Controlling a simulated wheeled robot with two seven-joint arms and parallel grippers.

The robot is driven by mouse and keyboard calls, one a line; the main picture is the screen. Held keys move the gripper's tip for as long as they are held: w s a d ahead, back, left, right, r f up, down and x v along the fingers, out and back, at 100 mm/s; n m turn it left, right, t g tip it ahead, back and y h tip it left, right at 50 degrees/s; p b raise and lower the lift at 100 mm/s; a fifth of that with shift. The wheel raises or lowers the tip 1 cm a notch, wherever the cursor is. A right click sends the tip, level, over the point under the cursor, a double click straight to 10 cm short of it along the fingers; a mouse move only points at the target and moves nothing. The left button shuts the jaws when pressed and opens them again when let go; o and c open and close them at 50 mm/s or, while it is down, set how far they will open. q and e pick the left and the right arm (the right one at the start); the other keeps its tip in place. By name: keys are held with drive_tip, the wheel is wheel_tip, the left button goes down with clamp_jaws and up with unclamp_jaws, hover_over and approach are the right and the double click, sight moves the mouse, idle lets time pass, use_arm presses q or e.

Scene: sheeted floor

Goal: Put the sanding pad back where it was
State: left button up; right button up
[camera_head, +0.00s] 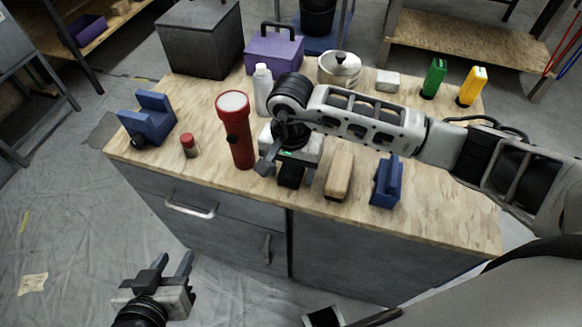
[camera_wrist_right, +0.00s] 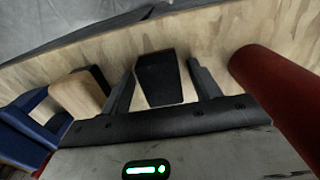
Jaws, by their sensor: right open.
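A black block (camera_head: 291,175) stands near the table's front edge, partly hidden under my right gripper (camera_head: 284,172). In the right wrist view this black block (camera_wrist_right: 160,80) lies between the two open fingers, with a gap on each side. A wooden block with a dark end (camera_head: 340,176) lies just right of it; it also shows in the right wrist view (camera_wrist_right: 80,95). I cannot tell for sure which of these is the sanding pad; the black block looks most like it. My left gripper (camera_head: 174,259) is open and empty, low in front of the cabinet.
A red flashlight (camera_head: 236,130) stands close left of my right gripper. A blue holder (camera_head: 387,184) stands right of the wooden block. A red-capped jar (camera_head: 190,146), another blue holder (camera_head: 149,120), a white bottle (camera_head: 262,90) and a pot (camera_head: 339,69) share the tabletop (camera_head: 440,200).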

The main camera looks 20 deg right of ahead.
sight(291, 170)
drive_tip(key=shift+w+r, duration=0.1)
drive_tip(key=shift+r, duration=0.4)
wheel_tip(291, 170, up, 11)
drive_tip(key=shift+r+b, duration=0.15)
drive_tip(key=shift+b, duration=0.2)
